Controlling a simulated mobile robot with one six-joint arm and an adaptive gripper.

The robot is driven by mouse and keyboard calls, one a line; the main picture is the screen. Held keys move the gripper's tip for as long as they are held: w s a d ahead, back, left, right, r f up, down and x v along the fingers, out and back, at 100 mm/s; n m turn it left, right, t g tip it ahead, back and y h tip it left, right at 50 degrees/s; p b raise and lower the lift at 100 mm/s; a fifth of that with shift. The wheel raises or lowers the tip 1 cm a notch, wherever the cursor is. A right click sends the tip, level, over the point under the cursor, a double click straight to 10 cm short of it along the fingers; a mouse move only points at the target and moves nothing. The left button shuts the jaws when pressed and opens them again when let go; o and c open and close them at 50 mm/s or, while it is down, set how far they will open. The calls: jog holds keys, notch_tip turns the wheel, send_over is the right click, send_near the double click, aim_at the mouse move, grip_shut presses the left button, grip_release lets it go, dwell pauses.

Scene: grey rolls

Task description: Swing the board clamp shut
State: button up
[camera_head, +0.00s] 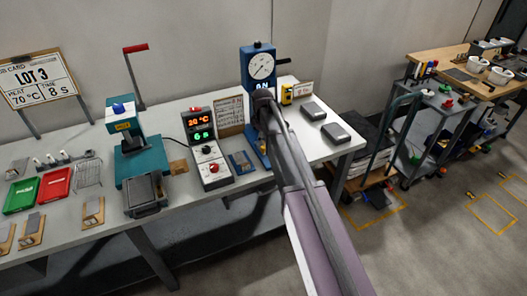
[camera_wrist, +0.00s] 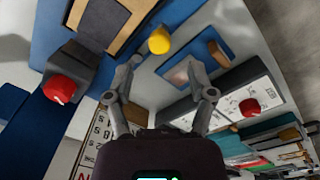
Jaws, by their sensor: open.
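The blue gauge stand (camera_head: 258,68) stands at the back of the bench, partly hidden behind my arm in the head view. In the wrist view its blue base (camera_wrist: 52,30) carries a tan board (camera_wrist: 112,24). A dark block with a red knob (camera_wrist: 60,88) sits beside the board at the left, and a yellow knob (camera_wrist: 159,40) is near its right edge. I cannot tell for sure which part is the board clamp or how far it is swung. My gripper (camera_wrist: 163,72) is open with nothing between its fingers, below the yellow knob in the picture.
A control box (camera_head: 208,160) with lit displays and a blue tray (camera_head: 241,162) stand left of my arm. A teal press (camera_head: 140,160) with a raised red-tipped lever is further left. A cart (camera_head: 375,150) stands past the bench end.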

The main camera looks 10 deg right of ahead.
aim_at(263, 147)
jog(key=shift+w+f+b, duration=0.1)
jog(key=shift+f+b, duration=2.3)
jog(key=shift+f, duration=0.3)
grip_shut()
